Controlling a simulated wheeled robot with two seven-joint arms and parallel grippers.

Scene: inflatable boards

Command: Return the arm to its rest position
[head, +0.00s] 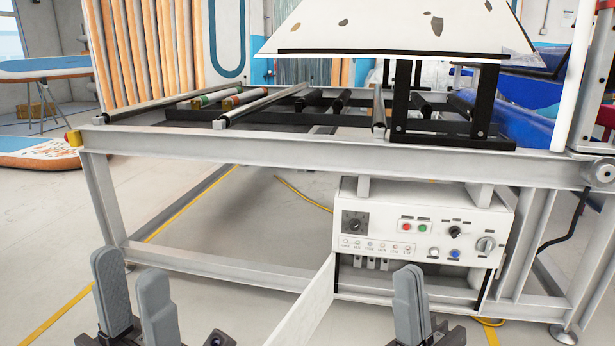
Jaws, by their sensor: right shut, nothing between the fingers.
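My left gripper (131,268) is at the lower left, with its two grey fingers upright and a gap between them. Nothing shows in that gap. My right gripper (409,285) is at the lower centre-right, with its grey fingers together and nothing held. Both grippers are in front of the grey metal frame (260,152) and appear apart from it. The lower parts of both arms are cut off by the bottom edge.
A white control box (385,205) with knobs and buttons hangs under the frame. A white panel (305,308) juts toward me below it, left of my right gripper. A white board (385,28) stands on black supports above.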

